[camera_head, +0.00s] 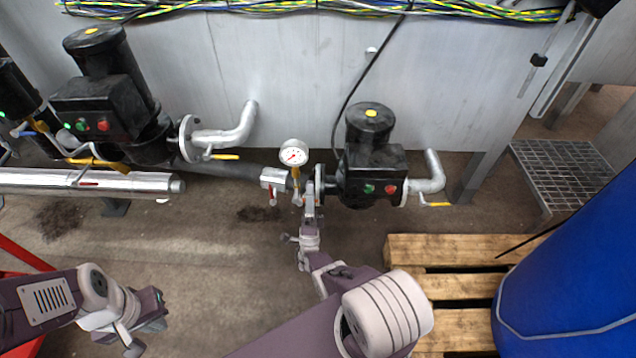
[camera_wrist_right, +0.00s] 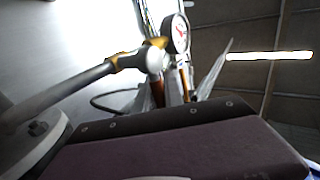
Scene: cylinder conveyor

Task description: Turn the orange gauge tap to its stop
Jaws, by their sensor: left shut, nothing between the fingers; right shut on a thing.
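The round white pressure gauge (camera_head: 293,153) stands on the pipe left of the right-hand black pump. Its orange tap (camera_head: 296,173) shows just below the dial. My right gripper (camera_head: 309,192) reaches up to it from below and is shut on the tap. In the right wrist view the gauge dial (camera_wrist_right: 179,33) is near the top, and the orange tap (camera_wrist_right: 184,80) shows between the fingers of the right gripper (camera_wrist_right: 188,85). The fingers hide part of the tap, so its exact angle is unclear. My left gripper (camera_head: 133,346) is shut and empty at the lower left.
A red-handled valve (camera_head: 272,181) sits close left of the gauge. The black pump (camera_head: 370,165) is close to its right. A wooden pallet (camera_head: 440,285) and a blue drum (camera_head: 580,265) stand at the right. Floor left of my right arm is clear.

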